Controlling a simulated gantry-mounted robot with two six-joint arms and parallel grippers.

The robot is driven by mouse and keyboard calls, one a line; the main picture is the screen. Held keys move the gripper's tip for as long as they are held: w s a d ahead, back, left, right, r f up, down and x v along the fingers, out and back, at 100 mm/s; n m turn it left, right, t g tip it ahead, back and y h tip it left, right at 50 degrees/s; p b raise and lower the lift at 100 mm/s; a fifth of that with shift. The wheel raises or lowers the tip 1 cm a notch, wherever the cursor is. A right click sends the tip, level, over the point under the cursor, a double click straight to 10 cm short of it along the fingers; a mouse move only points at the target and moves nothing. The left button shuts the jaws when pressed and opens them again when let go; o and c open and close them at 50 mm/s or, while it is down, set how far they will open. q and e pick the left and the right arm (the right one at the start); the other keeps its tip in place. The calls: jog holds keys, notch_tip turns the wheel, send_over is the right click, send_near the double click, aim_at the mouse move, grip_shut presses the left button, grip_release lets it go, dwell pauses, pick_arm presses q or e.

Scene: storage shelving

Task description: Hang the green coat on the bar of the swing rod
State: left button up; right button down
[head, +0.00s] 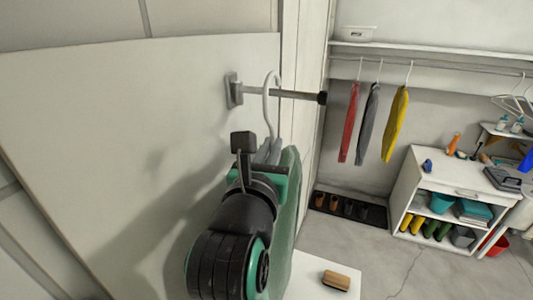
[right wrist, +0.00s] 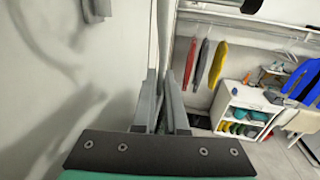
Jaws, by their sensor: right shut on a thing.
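The swing rod (head: 300,95) juts from a bracket on the pale panel to a dark end cap, which also shows at the top of the right wrist view (right wrist: 251,5). The green coat (head: 289,220) hangs on a white hanger (head: 266,88), partly hidden behind my right arm. The hanger's hook overlaps the bar, its curve rising above it; I cannot tell whether it bears on the bar. My right gripper (head: 270,150) is just below the bar, shut on the hanger below its hook. In the right wrist view its fingers (right wrist: 162,108) are close together. My left gripper is not in view.
Red (head: 348,122), grey (head: 368,123) and yellow (head: 396,124) garments hang from a rail at the back. A white cabinet (head: 410,180) stands at right. A brush (head: 336,280) lies on a white surface below. Open floor lies between.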

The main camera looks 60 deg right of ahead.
jog(key=shift+d+r, duration=0.1)
jog(key=shift+d, duration=1.55)
jog(key=shift+w+f+b, duration=0.1)
jog(key=shift+f+b, duration=0.8)
jog(key=shift+f, duration=0.15)
